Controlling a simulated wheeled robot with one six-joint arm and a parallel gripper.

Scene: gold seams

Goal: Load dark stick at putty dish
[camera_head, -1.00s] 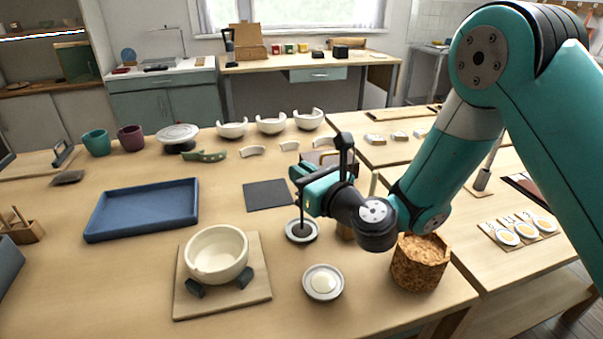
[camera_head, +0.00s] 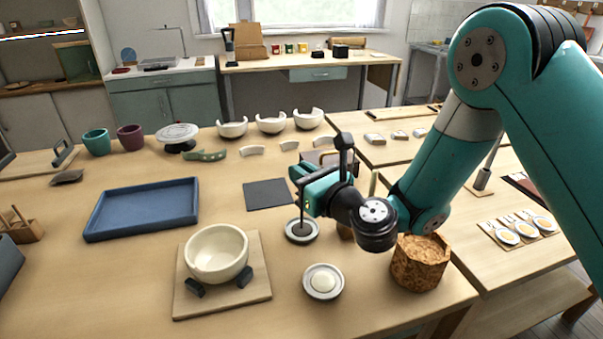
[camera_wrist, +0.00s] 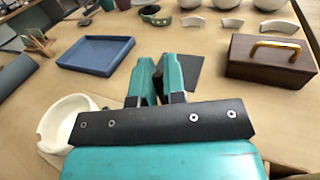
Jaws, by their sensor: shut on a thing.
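My gripper (camera_head: 303,194) is shut on a thin dark stick (camera_head: 301,212) that points down, upright or nearly so. The stick's lower end is at a small pale dish (camera_head: 316,235) with grey-brown content. I cannot tell whether the tip touches that content. A second pale dish (camera_head: 307,289) holds a cream-coloured lump and stands nearer the front. Which dish holds putty is not certain from colour alone. In the wrist view my fingers (camera_wrist: 163,78) come close together, and the wrist housing hides the stick and the dishes.
A cream bowl (camera_head: 216,256) rests on dark blocks on a wooden board (camera_head: 186,307) to the left. A cork pot (camera_head: 419,263) stands close to the right, under my arm. A blue tray (camera_head: 143,207) and a dark mat (camera_head: 268,195) lie behind. A brown box (camera_wrist: 268,68) has a brass handle.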

